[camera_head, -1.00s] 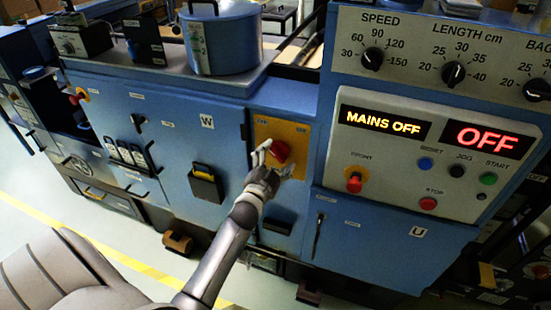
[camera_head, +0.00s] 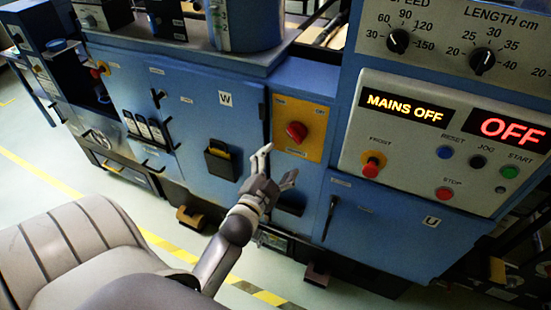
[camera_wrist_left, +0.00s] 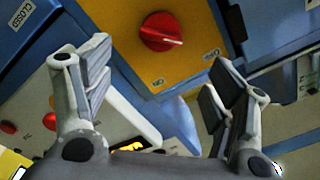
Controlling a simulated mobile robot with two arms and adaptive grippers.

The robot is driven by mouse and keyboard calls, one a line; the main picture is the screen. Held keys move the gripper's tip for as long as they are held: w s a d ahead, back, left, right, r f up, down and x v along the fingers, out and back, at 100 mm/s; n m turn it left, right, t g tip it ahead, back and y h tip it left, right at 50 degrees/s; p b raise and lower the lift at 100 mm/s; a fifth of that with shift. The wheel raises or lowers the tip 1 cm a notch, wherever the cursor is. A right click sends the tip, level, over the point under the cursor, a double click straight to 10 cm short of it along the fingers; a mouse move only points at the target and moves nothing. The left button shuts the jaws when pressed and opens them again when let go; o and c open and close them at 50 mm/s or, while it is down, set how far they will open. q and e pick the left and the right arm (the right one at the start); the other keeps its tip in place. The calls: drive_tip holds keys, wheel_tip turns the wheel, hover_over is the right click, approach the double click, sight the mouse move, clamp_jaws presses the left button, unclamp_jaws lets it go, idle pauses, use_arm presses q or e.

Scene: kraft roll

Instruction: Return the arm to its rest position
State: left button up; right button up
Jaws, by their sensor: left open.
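My left gripper (camera_head: 276,168) is open and empty in the head view, in front of the blue machine and a little below the red rotary switch (camera_head: 296,132). The switch sits on a yellow plate (camera_head: 285,112), and a gap shows between it and the fingers. In the left wrist view the open left gripper (camera_wrist_left: 160,100) has its fingers wide apart, with the red switch (camera_wrist_left: 160,31) beyond them on the yellow plate (camera_wrist_left: 175,68). My right gripper is not in view.
The control panel (camera_head: 405,160) at right reads MAINS OFF and OFF, with several buttons. A black holder (camera_head: 220,160) is on the door marked W. Yellow floor tape (camera_head: 165,245) runs in front of the machine. Light floor (camera_head: 50,180) shows clear at left.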

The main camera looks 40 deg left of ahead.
use_arm(q)
drive_tip(key=shift+s+d, duration=0.15)
drive_tip(key=shift+s, duration=0.5)
drive_tip(key=shift+f, duration=0.1)
drive_tip(key=s+d+f+n+g+h+b, duration=0.1)
drive_tip(key=s+d+f+g, duration=0.25)
drive_tip(key=f, duration=0.95)
drive_tip(key=s+d+f+g+h+b, duration=0.1)
drive_tip(key=s+d+f+g+h, duration=0.2)
drive_tip(key=f, duration=0.9)
drive_tip(key=s+d+f+n+g+b, duration=0.1)
drive_tip(key=s+d+f+g, duration=0.3)
drive_tip(key=f, duration=0.9)
drive_tip(key=s+f+g, duration=0.2)
drive_tip(key=s+f, duration=0.4)
drive_tip(key=s, duration=0.4)
drive_tip(key=s+f+n+g+b, duration=0.1)
drive_tip(key=s+f+g, duration=0.1)
drive_tip(key=s+f, duration=0.4)
drive_tip(key=s+f+g, duration=0.2)
drive_tip(key=s+f, duration=0.4)
drive_tip(key=s, duration=0.8)
drive_tip(key=shift+d+n, duration=0.25)
drive_tip(key=shift+n, duration=0.05)
drive_tip(key=shift+w, duration=0.1)
drive_tip(key=shift+c, duration=0.3)
